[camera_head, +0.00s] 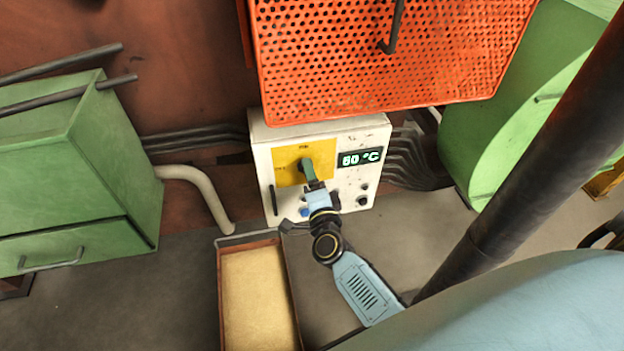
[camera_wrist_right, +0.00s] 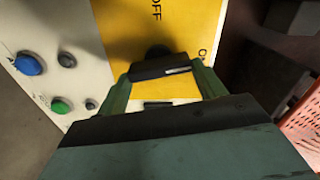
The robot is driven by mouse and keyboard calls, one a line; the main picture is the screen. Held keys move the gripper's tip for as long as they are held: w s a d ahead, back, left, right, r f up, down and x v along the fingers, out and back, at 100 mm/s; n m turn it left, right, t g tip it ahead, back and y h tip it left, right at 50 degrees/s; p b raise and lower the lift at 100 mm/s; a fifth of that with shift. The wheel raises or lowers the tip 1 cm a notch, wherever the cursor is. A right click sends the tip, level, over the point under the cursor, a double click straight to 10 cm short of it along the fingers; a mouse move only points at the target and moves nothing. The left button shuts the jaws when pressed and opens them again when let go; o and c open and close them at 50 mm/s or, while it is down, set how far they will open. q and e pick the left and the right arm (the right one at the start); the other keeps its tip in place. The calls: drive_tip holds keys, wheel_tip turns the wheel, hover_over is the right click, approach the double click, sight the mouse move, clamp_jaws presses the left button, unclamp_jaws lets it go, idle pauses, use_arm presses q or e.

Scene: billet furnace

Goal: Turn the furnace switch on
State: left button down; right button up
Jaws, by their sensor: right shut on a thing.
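The furnace switch is a dark knob on the yellow plate (camera_head: 289,178) of the white control box (camera_head: 262,150). In the right wrist view the dark switch (camera_wrist_right: 157,66) has a short white mark and sits between two green fingers. My right gripper (camera_head: 308,172) reaches the plate from below right and is shut on the switch, hiding most of it in the head view. The wrist view shows the word OFF on the yellow plate (camera_wrist_right: 190,30) and part of another label at its right edge. My left gripper is not in view.
A display (camera_head: 360,158) on the box reads 60 °C. A blue button (camera_wrist_right: 28,64) and a green button (camera_wrist_right: 61,105) are near the gripper. An orange perforated panel (camera_head: 380,55) overhangs the box. An open tray (camera_head: 222,290) stands below; green cabinets (camera_head: 80,170) flank it.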

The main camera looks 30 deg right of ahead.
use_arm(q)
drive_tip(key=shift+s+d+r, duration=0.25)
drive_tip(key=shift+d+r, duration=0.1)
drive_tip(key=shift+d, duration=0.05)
use_arm(e)
drive_tip(key=shift+m, duration=1)
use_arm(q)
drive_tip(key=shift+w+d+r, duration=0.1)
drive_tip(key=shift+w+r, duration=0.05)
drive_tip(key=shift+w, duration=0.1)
use_arm(e)
drive_tip(key=o, duration=1)
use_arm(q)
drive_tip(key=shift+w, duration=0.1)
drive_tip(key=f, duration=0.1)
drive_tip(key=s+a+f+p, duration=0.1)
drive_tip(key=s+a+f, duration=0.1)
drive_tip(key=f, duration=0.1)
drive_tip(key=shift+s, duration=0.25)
use_arm(e)
drive_tip(key=v, duration=1.3)
drive_tip(key=shift+s, duration=0.2)
